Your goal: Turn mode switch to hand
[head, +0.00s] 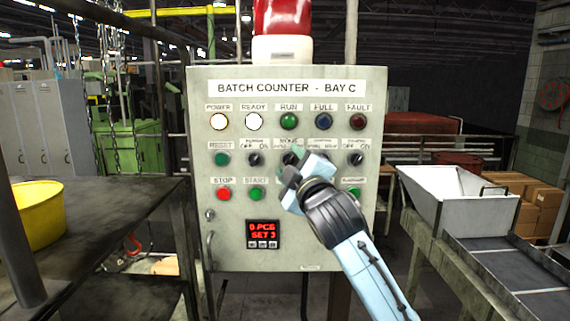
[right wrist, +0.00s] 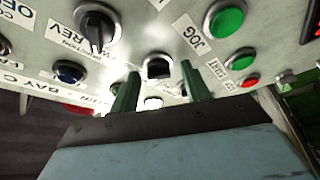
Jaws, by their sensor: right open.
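The mode switch sits under the MODE label (head: 289,141) in the middle row of the grey control panel (head: 350,235). In the head view my right gripper (head: 294,164) is in front of it and mostly hides it. In the right wrist view a dark switch knob (right wrist: 158,67) in a pale ring shows between the two green fingers of the right gripper (right wrist: 160,84). The fingers are open, one to each side of the knob. I cannot tell whether they touch it or which way it points. My left gripper is not in view.
Close around it are the direction switch (right wrist: 97,25), the green JOG button (right wrist: 222,20) and the blue lamp (right wrist: 70,72). A red beacon (head: 283,17) tops the panel. A dark bench with a yellow bin (head: 38,215) is left; a white hopper (head: 450,195) is right.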

